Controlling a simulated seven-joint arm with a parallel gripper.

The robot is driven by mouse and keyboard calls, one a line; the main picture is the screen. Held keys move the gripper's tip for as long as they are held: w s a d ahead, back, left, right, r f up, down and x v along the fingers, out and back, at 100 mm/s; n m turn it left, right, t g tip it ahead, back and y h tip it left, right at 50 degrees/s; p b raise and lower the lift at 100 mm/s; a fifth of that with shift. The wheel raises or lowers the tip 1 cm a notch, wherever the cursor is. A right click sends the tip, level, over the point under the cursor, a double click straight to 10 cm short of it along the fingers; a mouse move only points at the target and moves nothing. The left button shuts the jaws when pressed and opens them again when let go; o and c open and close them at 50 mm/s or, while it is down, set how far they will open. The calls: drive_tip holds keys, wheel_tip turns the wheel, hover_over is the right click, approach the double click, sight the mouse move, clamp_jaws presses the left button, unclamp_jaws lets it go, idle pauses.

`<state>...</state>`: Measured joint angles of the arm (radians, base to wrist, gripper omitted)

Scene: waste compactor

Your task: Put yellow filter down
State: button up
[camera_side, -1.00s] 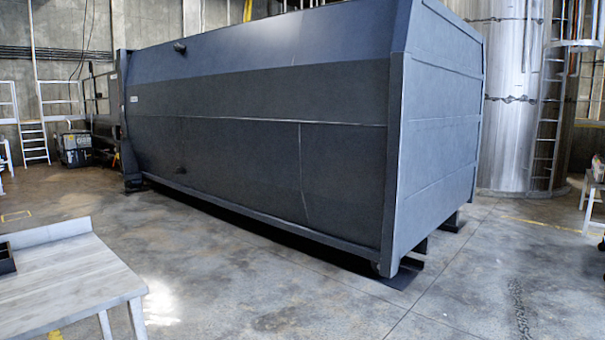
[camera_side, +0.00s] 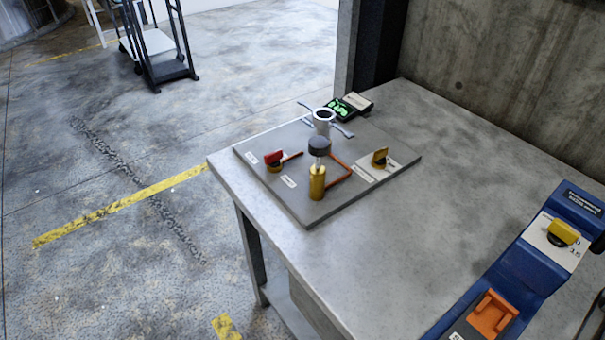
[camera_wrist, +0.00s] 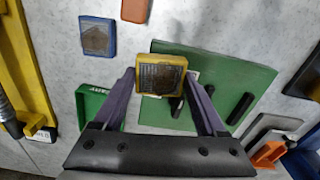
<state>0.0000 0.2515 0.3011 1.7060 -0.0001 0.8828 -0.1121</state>
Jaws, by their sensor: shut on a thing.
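The yellow filter (camera_wrist: 162,63), a small square with a yellow rim and a grey-brown mesh face, is between the fingertips of my gripper (camera_wrist: 160,82) in the wrist view. My gripper is shut on it. The filter overlaps the left edge of a green plate (camera_wrist: 235,68); I cannot tell its height above the surface. A small green tray (camera_wrist: 86,109) with a partly hidden label is to the left, behind the left finger. The side view shows neither my gripper nor the yellow filter.
In the wrist view a blue filter (camera_wrist: 97,37) lies on the pale table, with an orange part (camera_wrist: 135,9) at the top. A yellow frame (camera_wrist: 25,60) stands left. The side view shows a bench panel (camera_side: 250,150) with valves and a blue device (camera_side: 515,270).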

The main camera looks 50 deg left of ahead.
drive_tip(key=n, duration=0.1)
drive_tip(key=s+n, duration=0.1)
drive_tip(key=n, duration=0.1)
drive_tip(key=shift+r, duration=0.2)
drive_tip(key=s+a+r+n, duration=0.6)
drive_tip(key=a+r+n, duration=0.35)
drive_tip(key=n, duration=0.45)
drive_tip(key=w+a+f, duration=0.1)
drive_tip(key=w+f, duration=0.1)
drive_tip(key=w, duration=0.2)
drive_tip(key=w+a+f, duration=0.1)
drive_tip(key=w+f, duration=0.2)
drive_tip(key=w+a+f, duration=0.1)
drive_tip(key=w+f, duration=0.2)
drive_tip(key=w, duration=0.1)
drive_tip(key=shift+w+a+f, duration=0.1)
drive_tip(key=shift+w+a, duration=0.15)
drive_tip(key=shift+w, duration=0.05)
drive_tip(key=shift+w+a+f, duration=0.15)
drive_tip(key=shift+w+f, duration=0.35)
drive_tip(key=shift+f, duration=0.1)
drive_tip(key=shift+w+f, duration=0.2)
drive_tip(key=shift+f, duration=1.55)
drive_tip(key=shift+f, duration=0.2)
